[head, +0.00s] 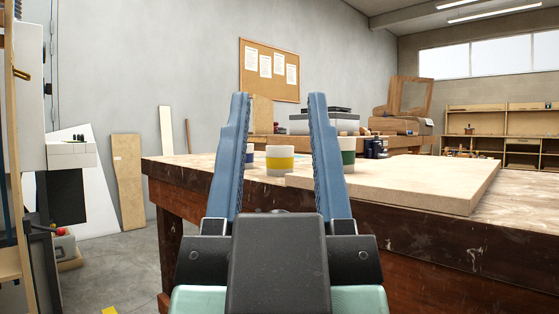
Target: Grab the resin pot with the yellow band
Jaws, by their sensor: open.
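The resin pot with the yellow band (280,160) is a short white pot standing upright on the wooden workbench (188,169). In the picture it shows between the two blue fingers of my gripper (280,98), which are open and empty. The pot looks farther off than the fingertips, and nothing touches it. A pot with a green band (348,154) stands to its right, partly behind the right finger. A pot with a blue band (249,155) stands to its left, mostly hidden by the left finger.
A thick pale board (420,180) lies on the bench to the right, near the yellow-banded pot. Dark jars (374,148) stand behind the board. Grey cases (345,122) and a wooden frame (410,97) are farther back. Open floor (135,262) lies left of the bench.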

